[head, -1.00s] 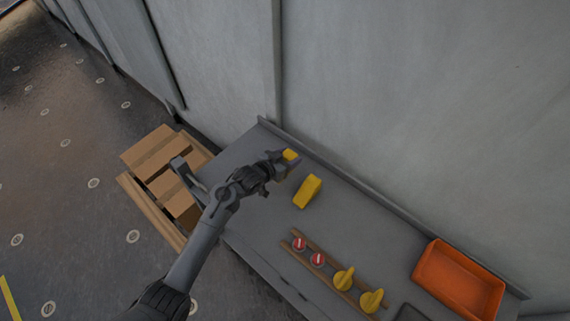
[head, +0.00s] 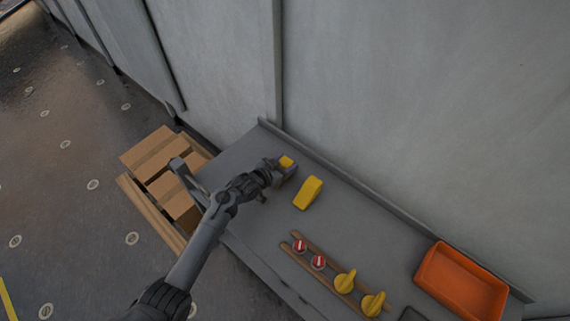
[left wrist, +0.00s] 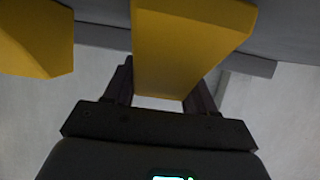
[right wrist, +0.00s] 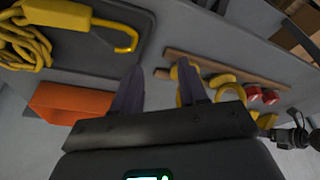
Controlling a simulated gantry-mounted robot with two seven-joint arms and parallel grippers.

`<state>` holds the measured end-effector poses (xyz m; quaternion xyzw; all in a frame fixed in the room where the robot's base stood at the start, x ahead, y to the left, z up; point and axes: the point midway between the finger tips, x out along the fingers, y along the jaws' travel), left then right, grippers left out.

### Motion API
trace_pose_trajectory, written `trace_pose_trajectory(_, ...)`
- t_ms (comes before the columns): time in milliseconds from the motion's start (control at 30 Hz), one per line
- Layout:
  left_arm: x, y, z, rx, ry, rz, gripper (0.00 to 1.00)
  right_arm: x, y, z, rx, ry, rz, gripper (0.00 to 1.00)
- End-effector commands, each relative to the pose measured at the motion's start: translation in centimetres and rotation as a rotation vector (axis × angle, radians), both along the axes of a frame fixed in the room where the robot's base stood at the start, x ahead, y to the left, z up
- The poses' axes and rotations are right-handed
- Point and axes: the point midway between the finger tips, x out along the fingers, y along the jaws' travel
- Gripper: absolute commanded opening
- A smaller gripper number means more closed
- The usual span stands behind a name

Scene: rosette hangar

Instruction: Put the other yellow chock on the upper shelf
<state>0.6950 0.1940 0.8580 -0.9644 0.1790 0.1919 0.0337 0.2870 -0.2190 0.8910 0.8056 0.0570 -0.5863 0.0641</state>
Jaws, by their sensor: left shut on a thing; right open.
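My left gripper (head: 284,168) is shut on a yellow chock (head: 286,161) at the far end of the grey shelf top. In the left wrist view this held chock (left wrist: 187,45) sits between the fingers (left wrist: 160,92), close to the grey surface; I cannot tell whether it touches. A second yellow chock (head: 308,193) rests on the shelf top just right of the gripper, apart from the held one. It also shows at the left wrist view's left edge (left wrist: 35,42). My right gripper (right wrist: 160,82) is open and empty, seen only in the right wrist view.
Nearer on the grey top (head: 250,215) is a wooden rack (head: 321,270) with red-topped pieces (head: 318,262) and yellow knob-like pieces (head: 345,279). An orange tray (head: 437,253) stands farther right. A wall rises behind. Cardboard boxes (head: 154,152) stand left. A yellow hook and rope (right wrist: 25,45) lie on a dark mat.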

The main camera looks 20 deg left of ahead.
Motion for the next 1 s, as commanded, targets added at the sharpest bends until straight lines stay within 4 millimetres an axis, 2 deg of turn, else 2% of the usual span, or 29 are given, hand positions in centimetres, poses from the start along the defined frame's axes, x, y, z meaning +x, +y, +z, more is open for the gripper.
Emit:
trace_pose_trajectory(67,0.0,0.0,-0.3,0.0,-0.001,0.0,0.16,0.0,0.0,-0.2,0.001,0.0,-0.001,0.43)
trace_pose_trajectory(100,0.0,0.0,-0.3,0.0,0.0,0.0,0.6,0.0,0.0,-0.1,0.001,0.0,-0.001,0.43)
trace_pose_trajectory(233,0.0,0.0,-0.2,0.0,0.001,0.0,0.8,0.0,0.1,-0.1,0.003,-0.001,-0.002,0.43)
trace_pose_trajectory(667,-0.3,0.1,0.3,0.0,0.0,0.0,0.81,0.0,0.1,0.2,0.005,0.0,-0.004,0.43)
trace_pose_trajectory(867,-2.5,1.0,1.3,0.002,0.0,0.001,0.81,0.0,0.1,1.1,0.005,0.0,-0.004,0.43)
trace_pose_trajectory(1000,-4.8,1.9,2.3,0.002,0.0,0.001,0.81,0.0,0.1,1.7,0.005,0.0,-0.003,0.43)
